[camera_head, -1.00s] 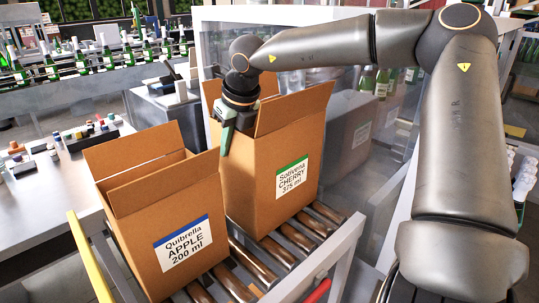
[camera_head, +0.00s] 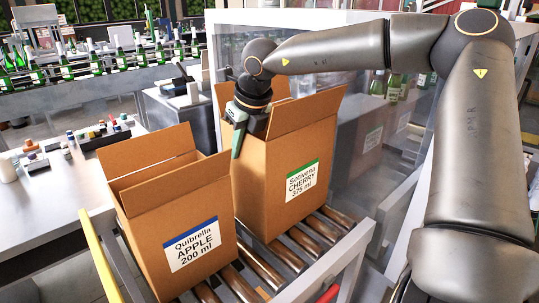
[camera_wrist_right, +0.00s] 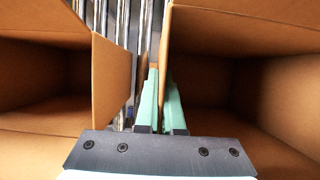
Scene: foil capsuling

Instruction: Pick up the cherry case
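The cherry case (camera_head: 275,195) is an open cardboard box with a green-striped label reading Sotivena CHERRY 375 ml. It stands upright on the roller conveyor, behind and right of the apple case (camera_head: 165,215). My right gripper (camera_head: 239,142) points down at the cherry case's left wall. In the right wrist view its green fingers (camera_wrist_right: 163,102) sit close together, one on each side of that wall, with the cherry case (camera_wrist_right: 235,42) on the right. It looks shut on the wall; the inner finger is partly hidden. My left gripper is not in view.
The apple case, open and blue-labelled, stands close on the left with a narrow gap between. Metal rollers (camera_head: 285,255) run beneath both, bounded by a rail (camera_head: 335,262). A clear panel (camera_head: 365,170) stands behind right. A bench (camera_head: 55,190) with small items is at left.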

